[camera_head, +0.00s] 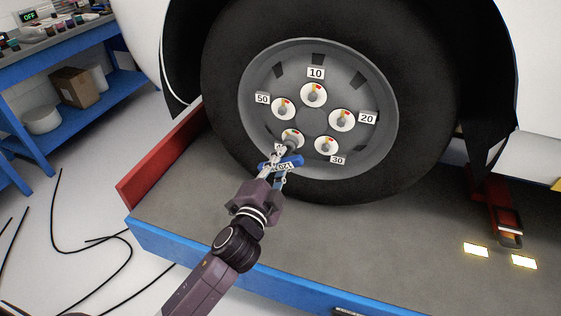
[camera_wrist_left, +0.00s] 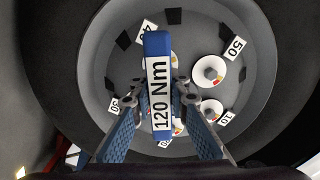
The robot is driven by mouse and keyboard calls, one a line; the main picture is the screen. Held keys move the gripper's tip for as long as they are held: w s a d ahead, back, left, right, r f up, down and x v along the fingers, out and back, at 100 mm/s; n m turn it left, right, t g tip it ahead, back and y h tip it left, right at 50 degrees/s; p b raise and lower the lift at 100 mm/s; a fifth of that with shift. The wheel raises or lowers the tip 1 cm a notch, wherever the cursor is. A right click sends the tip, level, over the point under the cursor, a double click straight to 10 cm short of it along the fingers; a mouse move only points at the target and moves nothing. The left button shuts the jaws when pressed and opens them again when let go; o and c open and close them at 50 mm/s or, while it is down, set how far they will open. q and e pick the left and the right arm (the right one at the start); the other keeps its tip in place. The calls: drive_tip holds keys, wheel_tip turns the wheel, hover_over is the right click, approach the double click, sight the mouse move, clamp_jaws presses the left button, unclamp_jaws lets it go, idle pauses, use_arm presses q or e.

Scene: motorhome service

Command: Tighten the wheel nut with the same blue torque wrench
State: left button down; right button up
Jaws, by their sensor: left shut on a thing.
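My left gripper (camera_head: 277,170) is shut on the blue torque wrench (camera_head: 291,161), which carries a white "120 Nm" label. The wrench fills the middle of the left wrist view (camera_wrist_left: 158,45), between the two blue-padded fingers. In the head view its front end reaches the lower-left wheel nut (camera_head: 291,134); whether it is seated there I cannot tell. Other nuts sit on white discs with coloured marks: by tag 10 (camera_head: 313,94), tag 20 (camera_head: 342,120), tag 30 (camera_head: 326,145) and tag 50 (camera_head: 283,108). Tag 40 (camera_wrist_left: 147,28) shows in the wrist view. My right gripper is not in view.
The black tyre (camera_head: 425,100) stands on a grey platform (camera_head: 400,225) with a blue front edge (camera_head: 230,265) and a red side rail (camera_head: 160,160). A blue workbench (camera_head: 60,62) holds small items at upper left. Black cables (camera_head: 85,250) lie on the floor. A red stand (camera_head: 497,212) is at right.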

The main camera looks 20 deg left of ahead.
use_arm(q)
drive_tip(key=shift+w+r, duration=0.1)
drive_tip(key=shift+w, duration=0.3)
drive_tip(key=m+p, duration=0.2)
drive_tip(key=m, duration=0.1)
drive_tip(key=shift+r, duration=0.15)
drive_tip(key=shift+m, duration=1)
